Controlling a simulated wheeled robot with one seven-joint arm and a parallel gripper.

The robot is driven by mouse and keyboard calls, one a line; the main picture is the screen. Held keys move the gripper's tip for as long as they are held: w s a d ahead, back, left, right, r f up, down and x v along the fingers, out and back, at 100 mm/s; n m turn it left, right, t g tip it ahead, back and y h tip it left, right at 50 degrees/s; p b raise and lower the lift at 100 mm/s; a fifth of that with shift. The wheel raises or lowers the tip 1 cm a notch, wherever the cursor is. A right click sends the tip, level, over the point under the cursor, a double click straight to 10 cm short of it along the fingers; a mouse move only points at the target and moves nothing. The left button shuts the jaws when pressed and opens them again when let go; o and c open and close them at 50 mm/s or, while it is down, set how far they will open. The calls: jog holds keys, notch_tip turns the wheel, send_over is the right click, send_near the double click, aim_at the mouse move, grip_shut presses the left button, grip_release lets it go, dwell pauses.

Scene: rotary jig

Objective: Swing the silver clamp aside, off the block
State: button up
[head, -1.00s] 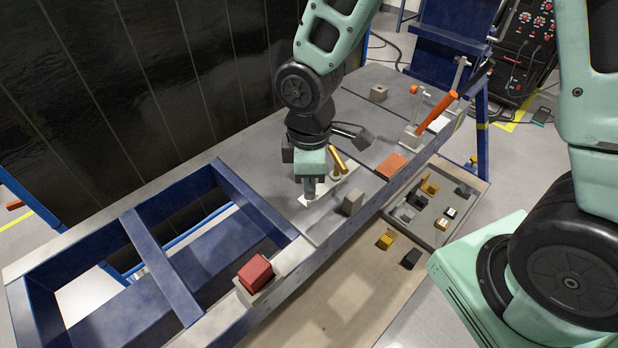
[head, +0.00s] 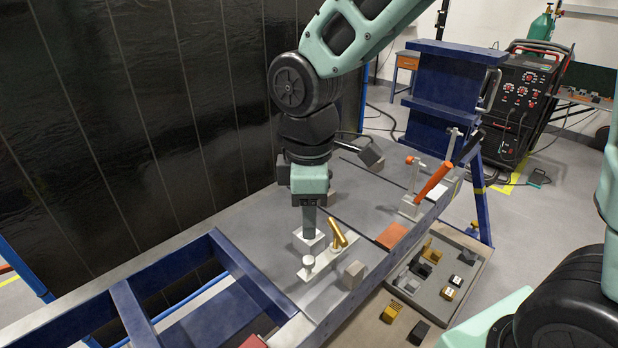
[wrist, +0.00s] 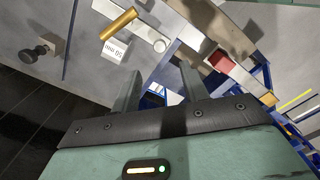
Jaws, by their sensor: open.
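The silver clamp (head: 328,261) is a flat bar with a round pale knob at its left end and a brass handle (head: 339,236) standing tilted on it. The pale block (head: 301,246) sits beside the bar, on its far side; I cannot tell whether the bar overlaps it. In the wrist view the clamp (wrist: 144,27) and the block (wrist: 112,52), marked "56 mm", lie beyond my fingertips. My gripper (head: 309,236) points down at the block, its tips close to the block in the picture. In the wrist view my gripper (wrist: 158,80) has its fingers apart with nothing between them.
A grey block (head: 353,275) stands near the bench's front edge. An orange-brown plate (head: 392,236) and a toggle clamp with an orange handle (head: 434,181) are to the right. A tray (head: 428,303) with several small parts is below the front edge. Blue frame beams are at left.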

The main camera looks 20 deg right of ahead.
notch_tip(320, 180, up, 7)
jog(key=shift+b, duration=0.35)
